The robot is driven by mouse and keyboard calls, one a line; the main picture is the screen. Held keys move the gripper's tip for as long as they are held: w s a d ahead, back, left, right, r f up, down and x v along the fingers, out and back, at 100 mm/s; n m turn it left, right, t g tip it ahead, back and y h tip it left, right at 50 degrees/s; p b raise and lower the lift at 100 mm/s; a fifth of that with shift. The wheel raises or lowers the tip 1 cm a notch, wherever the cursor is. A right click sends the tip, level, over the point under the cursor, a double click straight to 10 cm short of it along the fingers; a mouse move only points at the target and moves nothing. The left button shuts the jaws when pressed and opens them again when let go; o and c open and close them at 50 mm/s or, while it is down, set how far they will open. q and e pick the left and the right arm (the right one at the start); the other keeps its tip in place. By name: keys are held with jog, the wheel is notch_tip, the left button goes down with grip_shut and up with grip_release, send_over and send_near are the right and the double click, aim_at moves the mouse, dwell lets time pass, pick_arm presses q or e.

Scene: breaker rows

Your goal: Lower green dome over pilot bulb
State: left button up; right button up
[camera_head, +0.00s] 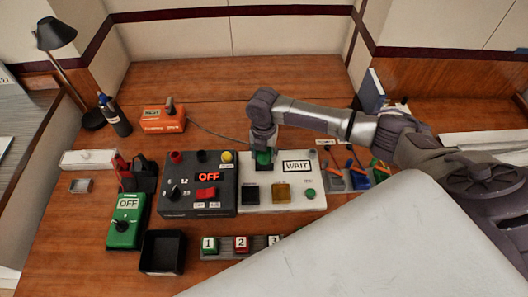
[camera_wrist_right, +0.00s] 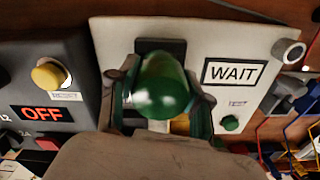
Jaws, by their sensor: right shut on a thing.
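My right gripper (camera_head: 263,150) is shut on the green dome (camera_head: 263,158), over the upper left part of the white WAIT panel (camera_head: 330,195). In the right wrist view the glossy, rounded dome (camera_wrist_right: 163,85) sits between the two fingers, in front of the panel (camera_wrist_right: 112,40). A dark square (camera_wrist_right: 150,47) shows partly behind the dome. I cannot make out the pilot bulb; the dome and gripper hide that part of the panel. Whether the dome touches the panel, I cannot tell. My left gripper is not in view.
The dark OFF panel (camera_head: 180,204) adjoins on the left. The white panel carries an amber square (camera_head: 282,193) and a green button (camera_head: 310,194). Numbered blocks (camera_head: 241,244) and an open black box (camera_head: 162,252) lie in front. Small colored parts (camera_head: 357,178) stand right.

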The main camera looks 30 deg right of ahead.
jog(key=shift+f, duration=0.3)
jog(key=o, duration=1)
notch_tip(320, 180, up, 12)
jog(key=shift+r, duration=0.1)
